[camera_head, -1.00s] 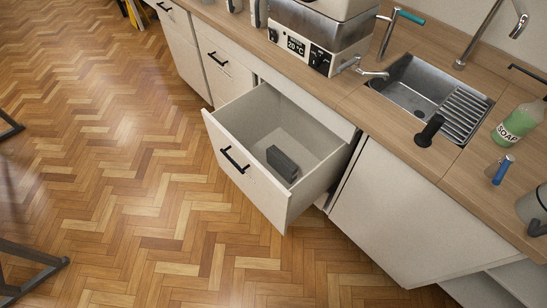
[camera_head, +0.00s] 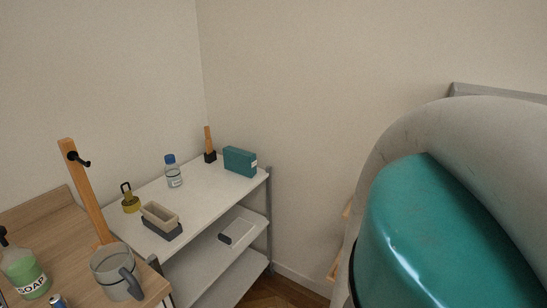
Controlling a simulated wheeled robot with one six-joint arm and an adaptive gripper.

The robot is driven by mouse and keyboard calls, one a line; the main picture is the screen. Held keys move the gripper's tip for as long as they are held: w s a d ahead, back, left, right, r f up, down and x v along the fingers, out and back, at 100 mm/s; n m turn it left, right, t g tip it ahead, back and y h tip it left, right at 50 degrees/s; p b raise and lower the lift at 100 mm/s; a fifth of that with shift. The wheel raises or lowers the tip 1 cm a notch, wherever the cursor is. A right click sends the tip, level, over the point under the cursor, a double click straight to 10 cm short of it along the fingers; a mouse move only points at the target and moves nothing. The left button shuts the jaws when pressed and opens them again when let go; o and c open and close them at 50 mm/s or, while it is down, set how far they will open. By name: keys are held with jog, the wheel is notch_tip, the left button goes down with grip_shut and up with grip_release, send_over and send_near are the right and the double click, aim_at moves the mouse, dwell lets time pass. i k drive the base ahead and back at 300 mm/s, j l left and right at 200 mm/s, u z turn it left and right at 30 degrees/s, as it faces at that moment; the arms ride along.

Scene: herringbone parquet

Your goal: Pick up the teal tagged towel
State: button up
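A teal folded block with a small white tag on its right end (camera_head: 239,161), which looks like the teal tagged towel, stands at the far right corner of a white shelf unit's top (camera_head: 205,190). It is upright and nothing covers it. My gripper is not in view. A large grey and teal arm link of mine fills the right side of the picture, well apart from the towel.
On the shelf top are a wooden-handled brush (camera_head: 209,146), a blue-capped bottle (camera_head: 173,172), a yellow-green container (camera_head: 130,199) and a beige-and-dark tray (camera_head: 161,220). A wooden counter with a grey mug (camera_head: 115,273) and soap bottle (camera_head: 22,272) adjoins at left. Walls stand behind.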

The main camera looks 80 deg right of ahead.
aim_at(242, 162)
jog(key=j+z, duration=0.1)
jog(key=z, duration=0.8)
jog(key=k+j+z, duration=0.1)
jog(key=z, duration=0.35)
jog(key=k+z, duration=0.1)
jog(key=z, duration=0.3)
